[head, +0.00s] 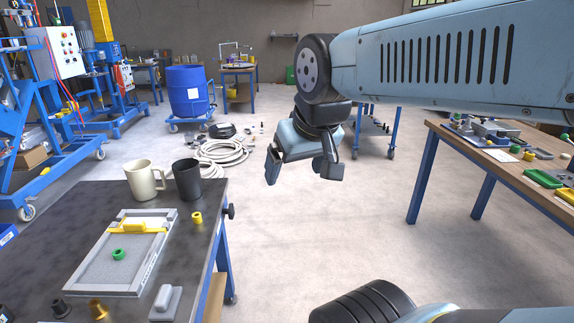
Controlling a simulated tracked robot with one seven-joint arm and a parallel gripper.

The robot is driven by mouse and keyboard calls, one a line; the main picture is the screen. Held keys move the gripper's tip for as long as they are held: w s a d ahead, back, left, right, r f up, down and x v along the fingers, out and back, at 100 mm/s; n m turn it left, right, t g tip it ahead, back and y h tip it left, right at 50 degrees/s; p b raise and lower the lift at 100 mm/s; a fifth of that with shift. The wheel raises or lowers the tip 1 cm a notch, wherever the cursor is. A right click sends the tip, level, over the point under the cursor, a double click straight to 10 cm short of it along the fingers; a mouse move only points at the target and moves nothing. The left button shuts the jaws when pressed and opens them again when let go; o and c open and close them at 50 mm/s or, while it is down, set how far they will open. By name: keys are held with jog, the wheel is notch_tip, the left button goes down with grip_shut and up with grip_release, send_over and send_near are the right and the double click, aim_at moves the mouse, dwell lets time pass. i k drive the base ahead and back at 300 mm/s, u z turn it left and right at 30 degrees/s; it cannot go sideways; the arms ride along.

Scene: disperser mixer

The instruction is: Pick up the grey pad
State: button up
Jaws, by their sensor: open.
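A small light-grey block with a raised rounded top (166,303), which looks like the grey pad, lies near the front right of the dark table (205,222) at the left. My gripper (300,168) hangs from the arm in mid-air, to the right of the table and well away from the block. Its two fingers are spread apart with nothing between them. The block stands clear, with nothing on top of it.
Left of the block are a brass fitting (98,308) and a dark fitting (60,307). Behind it lies a grey framed tray (152,262) with a green ring (118,254). A cream mug (142,180) and a black mug (187,180) stand at the back. A wooden-topped bench (480,160) stands right.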

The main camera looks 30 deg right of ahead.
aim_at(166, 304)
jog(key=z, duration=0.6)
jog(key=k, duration=1.6)
jog(key=u, duration=0.55)
jog(key=i, duration=1)
jog(key=z, duration=0.05)
